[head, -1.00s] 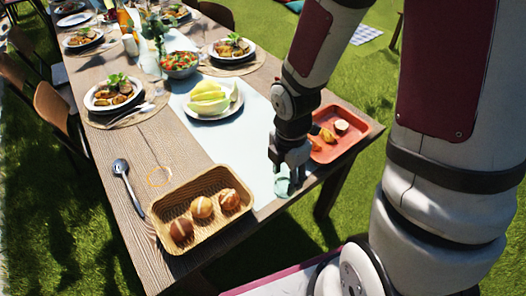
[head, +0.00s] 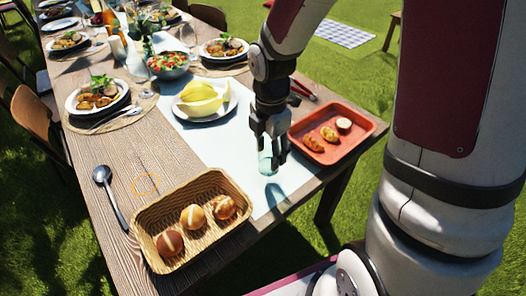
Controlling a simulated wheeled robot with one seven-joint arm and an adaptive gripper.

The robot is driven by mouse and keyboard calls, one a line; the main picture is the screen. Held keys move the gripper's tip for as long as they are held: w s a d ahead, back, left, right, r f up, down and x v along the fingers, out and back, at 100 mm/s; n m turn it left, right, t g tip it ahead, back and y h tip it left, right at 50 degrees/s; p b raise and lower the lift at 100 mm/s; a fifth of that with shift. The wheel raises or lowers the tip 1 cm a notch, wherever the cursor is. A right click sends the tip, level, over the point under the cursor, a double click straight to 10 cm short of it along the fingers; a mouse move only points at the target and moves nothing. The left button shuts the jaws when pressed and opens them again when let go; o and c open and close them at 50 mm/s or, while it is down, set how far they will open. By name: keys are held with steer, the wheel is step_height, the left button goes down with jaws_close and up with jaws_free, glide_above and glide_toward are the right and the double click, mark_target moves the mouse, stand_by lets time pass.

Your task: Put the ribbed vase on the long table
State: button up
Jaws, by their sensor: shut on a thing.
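The ribbed vase (head: 267,164) is a small pale green-blue vessel, seen in the head view below my gripper (head: 269,146). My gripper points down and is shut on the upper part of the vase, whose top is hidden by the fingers. The vase is over the pale runner of the long wooden table (head: 160,150), near its front end. A dark shadow lies on the runner just below and right of the vase. I cannot tell whether its base touches the table.
A wicker basket (head: 147,222) of rolls stands front left, and a red tray (head: 364,128) with food is right of my gripper. A plate of yellow fruit (head: 203,98) is behind. A spoon (head: 110,197) and a thin orange ring (head: 146,184) are on bare wood at left.

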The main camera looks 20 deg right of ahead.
mark_target(264, 142)
steer(key=w, duration=0.3)
steer(key=shift+w+f, duration=0.25)
steer(key=shift+w, duration=0.1)
steer(key=shift+f+b, duration=0.55)
steer(key=shift+f, duration=1.15)
steer(key=shift+f, duration=0.1)
steer(key=o, duration=1.3)
step_height(264, 142, up, 12)
steer(key=p, duration=0.3)
steer(key=s+r+m+t, duration=0.1)
steer(key=s+r+m, duration=0.4)
steer(key=s+m, duration=0.5)
steer(key=s+r+m+t, duration=0.1)
steer(key=s+r+m, duration=0.5)
steer(key=s+m, duration=0.5)
steer(key=s, duration=0.4)
steer(key=shift+s+r+m, duration=0.15)
steer(key=shift+r+m, duration=0.1)
steer(key=shift+m, duration=0.05)
